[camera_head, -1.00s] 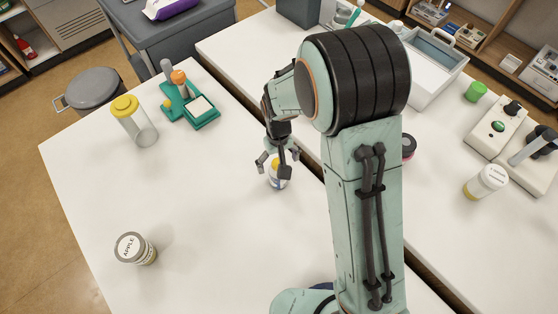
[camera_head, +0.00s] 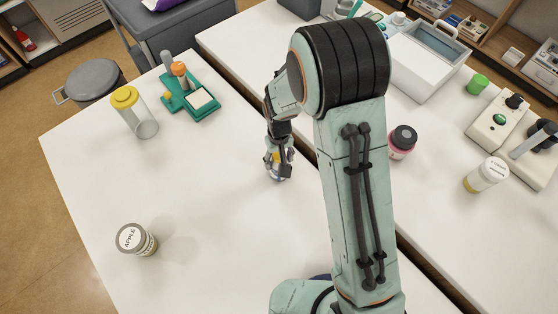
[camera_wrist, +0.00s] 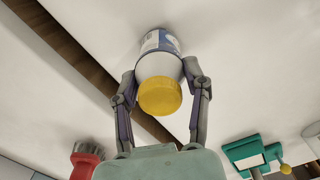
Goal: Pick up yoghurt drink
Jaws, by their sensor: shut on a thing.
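The yoghurt drink (camera_wrist: 160,62) is a small white bottle with a blue label and a yellow cap, seen in the wrist view between the fingers. My gripper (camera_wrist: 160,75) is shut on it, one finger on each side of the bottle's body below the cap. In the head view my gripper (camera_head: 279,170) is low over the white table, and the yoghurt drink (camera_head: 277,158) shows only in small part between the fingers. I cannot tell whether its base touches the table.
A clear jar with a yellow lid (camera_head: 134,112) and a teal stand (camera_head: 190,94) are at the back left. A can labelled APPLE (camera_head: 136,240) is at the front left. A dark-lidded jar (camera_head: 402,141) stands right of my arm. The table's middle left is clear.

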